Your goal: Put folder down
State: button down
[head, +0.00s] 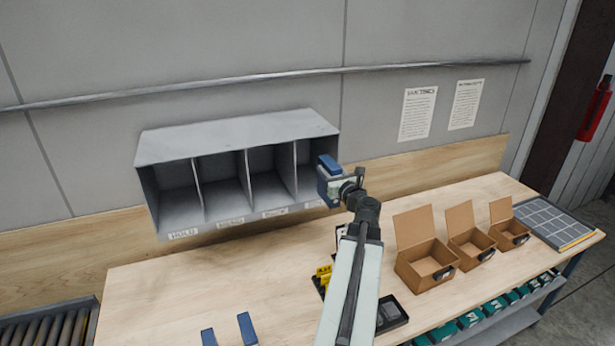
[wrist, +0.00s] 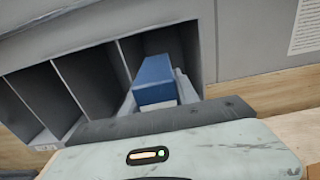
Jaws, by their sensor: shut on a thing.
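The folder (head: 328,164) is a blue, box-like piece at the right end of a grey wall sorter (head: 235,140). It also shows in the wrist view (wrist: 156,80), in front of the sorter's rightmost compartment. My gripper (head: 329,180) is shut on the folder, with a pale finger on each side of it in the wrist view (wrist: 158,98). The folder's far end is hidden, so I cannot tell how far it reaches into the compartment or whether it touches the floor there. The sorter's other compartments look empty. The leftmost label reads HOLD.
The sorter hangs above a wooden bench (head: 170,290). Two blue upright pieces (head: 247,328) stand at the bench's front. Several open cardboard boxes (head: 427,262) and a grey gridded panel (head: 553,222) are on the right. A black tray (head: 392,316) and yellow items (head: 324,273) lie by my arm.

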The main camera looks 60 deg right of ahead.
jog(key=d+x, duration=0.1)
jog(key=x, duration=1.8)
notch_tip(320, 180, down, 8)
jog(key=b, duration=0.7)
jog(key=shift+r, duration=0.2)
jog(key=c, duration=0.9)
grip_release()
jog(key=shift+w, duration=0.1)
jog(key=shift+r, duration=0.1)
jog(key=v, duration=1.2)
jog(key=shift+r, duration=0.1)
